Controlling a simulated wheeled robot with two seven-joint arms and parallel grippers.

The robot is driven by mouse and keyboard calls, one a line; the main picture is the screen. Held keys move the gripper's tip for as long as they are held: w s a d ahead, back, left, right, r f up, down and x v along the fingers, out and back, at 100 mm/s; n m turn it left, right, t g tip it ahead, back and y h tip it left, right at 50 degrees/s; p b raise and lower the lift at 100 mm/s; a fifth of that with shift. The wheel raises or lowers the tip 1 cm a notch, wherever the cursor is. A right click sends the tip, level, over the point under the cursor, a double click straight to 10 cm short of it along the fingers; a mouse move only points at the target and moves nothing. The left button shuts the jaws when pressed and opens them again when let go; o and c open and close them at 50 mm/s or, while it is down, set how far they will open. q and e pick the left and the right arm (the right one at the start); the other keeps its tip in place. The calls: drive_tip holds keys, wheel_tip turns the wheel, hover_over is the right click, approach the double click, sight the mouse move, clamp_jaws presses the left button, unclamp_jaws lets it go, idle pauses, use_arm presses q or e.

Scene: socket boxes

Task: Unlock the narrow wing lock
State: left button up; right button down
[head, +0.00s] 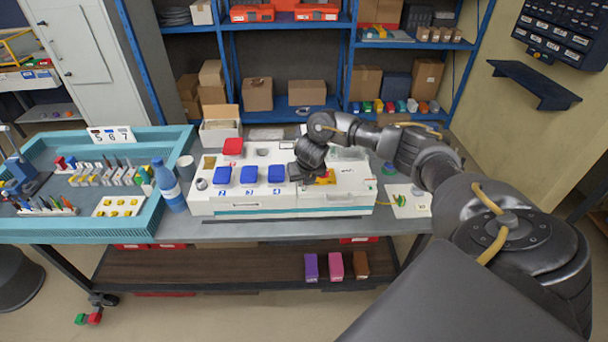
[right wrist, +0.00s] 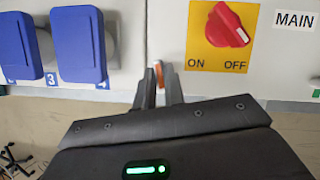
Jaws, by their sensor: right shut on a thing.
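My right gripper (head: 297,178) reaches down over the white socket box (head: 215,207), just right of the blue covers. In the right wrist view its fingers (right wrist: 160,88) are shut on a small, thin piece, taken as the narrow wing lock (right wrist: 160,75). Only an orange-red sliver of it shows between the fingertips; the rest is hidden, so I cannot tell how it is turned. It sits between the blue cover marked 4 (right wrist: 79,45) and the red switch (right wrist: 228,25) on its yellow ON/OFF plate. My left gripper is not in view.
Two more blue covers (head: 223,175) (head: 249,174) and a red cover (head: 233,146) are on the box. A blue bottle (head: 168,186) and a teal tray (head: 150,222) with small parts stand to the left. An open carton (head: 221,132) stands behind.

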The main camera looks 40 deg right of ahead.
drive_tip(key=shift+r+m+h+p, duration=0.1)
drive_tip(key=shift+m+h+p, duration=0.4)
drive_tip(key=shift+m+p, duration=0.8)
drive_tip(key=c, duration=1.5)
unclamp_jaws()
drive_tip(key=shift+a, duration=0.1)
